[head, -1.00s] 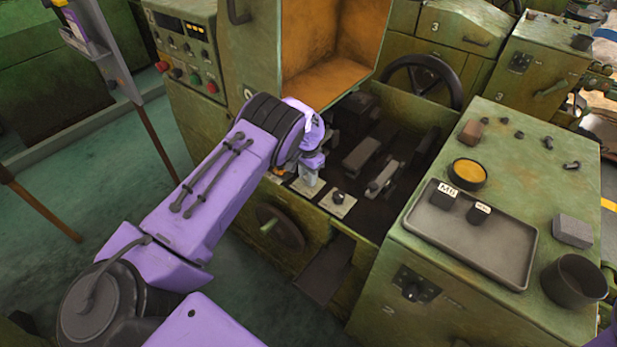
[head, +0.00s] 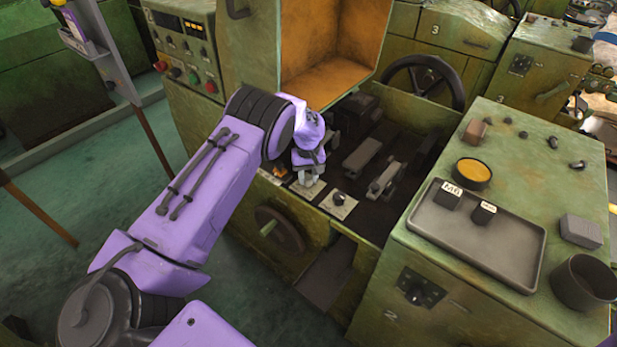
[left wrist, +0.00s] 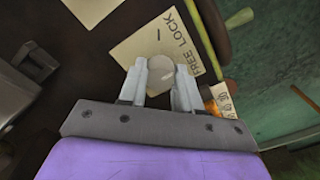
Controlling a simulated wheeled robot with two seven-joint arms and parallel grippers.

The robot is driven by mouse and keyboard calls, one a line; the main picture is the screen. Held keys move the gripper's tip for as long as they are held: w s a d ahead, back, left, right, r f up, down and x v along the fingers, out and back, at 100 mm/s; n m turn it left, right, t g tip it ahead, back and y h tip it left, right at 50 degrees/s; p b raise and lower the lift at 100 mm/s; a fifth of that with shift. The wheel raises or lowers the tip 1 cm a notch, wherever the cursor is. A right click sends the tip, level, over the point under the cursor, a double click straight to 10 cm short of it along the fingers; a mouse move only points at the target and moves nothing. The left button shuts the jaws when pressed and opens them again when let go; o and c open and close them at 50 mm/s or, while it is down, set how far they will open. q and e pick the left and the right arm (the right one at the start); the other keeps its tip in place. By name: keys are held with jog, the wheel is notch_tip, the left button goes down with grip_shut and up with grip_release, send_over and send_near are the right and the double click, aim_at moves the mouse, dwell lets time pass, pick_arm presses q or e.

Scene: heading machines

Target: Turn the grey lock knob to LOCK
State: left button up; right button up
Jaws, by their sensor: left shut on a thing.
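The grey lock knob (left wrist: 161,74) is a round, light grey knob on a pale plate (left wrist: 143,43) printed FREE and LOCK along one edge. A short dark mark is on the plate beyond the knob. My left gripper (left wrist: 163,80) is shut on the knob, with a finger at each side of it. The knob's pointer direction cannot be made out. In the head view my left gripper (head: 308,178) points down at the plate (head: 307,190) on the machine's front ledge and hides the knob. My right gripper is not in view.
A second plate with a black knob (head: 339,198) sits just right of my gripper. An orange part (head: 279,170) is close on the left. A handwheel (head: 279,231) is below the ledge. Dark levers (head: 384,180) stand behind. A cabinet with a grey tray (head: 470,240) is at right.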

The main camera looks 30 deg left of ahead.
pick_arm(q)
jog(key=n, duration=1.1)
jog(key=shift+s+d+f, duration=0.1)
jog(key=shift+n, duration=0.3)
dwell(0.3)
jog(key=o, duration=1.1)
jog(key=shift+c, duration=0.2)
